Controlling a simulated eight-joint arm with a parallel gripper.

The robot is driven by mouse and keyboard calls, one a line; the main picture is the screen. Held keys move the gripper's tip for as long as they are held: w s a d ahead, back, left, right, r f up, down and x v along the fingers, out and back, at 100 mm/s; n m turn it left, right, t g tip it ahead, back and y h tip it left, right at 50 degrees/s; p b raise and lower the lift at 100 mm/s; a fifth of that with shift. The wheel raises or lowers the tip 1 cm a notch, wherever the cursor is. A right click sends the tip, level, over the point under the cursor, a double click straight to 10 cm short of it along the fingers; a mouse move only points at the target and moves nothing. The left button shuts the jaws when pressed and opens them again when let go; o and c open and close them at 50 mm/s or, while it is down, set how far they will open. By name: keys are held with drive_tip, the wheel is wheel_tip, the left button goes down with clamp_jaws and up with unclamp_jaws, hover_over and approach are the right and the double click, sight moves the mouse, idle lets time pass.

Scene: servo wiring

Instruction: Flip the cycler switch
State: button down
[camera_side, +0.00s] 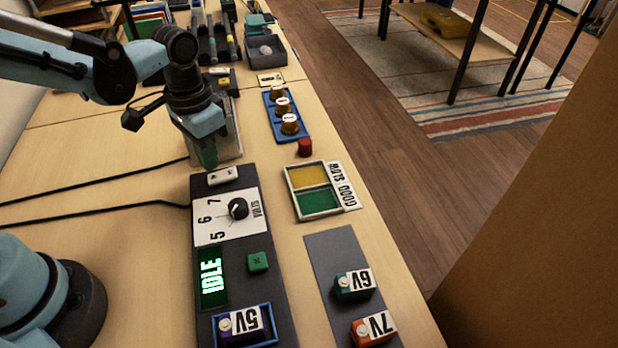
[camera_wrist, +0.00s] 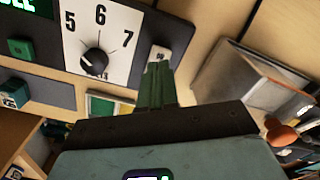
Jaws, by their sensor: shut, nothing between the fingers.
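The cycler (camera_side: 258,290) is a dark panel with a white dial plate marked 5, 6, 7 and VOLTS, and a green display reading IDLE (camera_side: 212,277). Its small white switch (camera_side: 222,175) is at the panel's far end. The switch also shows in the wrist view (camera_wrist: 160,52), just past my fingertips. My gripper (camera_side: 209,165) is shut and empty, pointing down right beside the switch. In the wrist view the green fingers (camera_wrist: 158,72) are together and overlap the switch's near end. I cannot tell whether they touch it.
A servo labelled 5V (camera_side: 240,325) sits in a blue-rimmed bay on the panel. A green button (camera_side: 258,262) is on the panel.

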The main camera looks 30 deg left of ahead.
sight(214, 177)
drive_tip(key=shift+r, duration=2.2)
drive_tip(key=s+a+r+n+t, duration=0.2)
drive_tip(key=s+a+n+t, duration=0.1)
drive_tip(key=a+t, duration=0.2)
drive_tip(key=shift+s+a+r+t, duration=0.25)
drive_tip(key=shift+s+r+t, duration=0.05)
drive_tip(key=shift+t, duration=0.8)
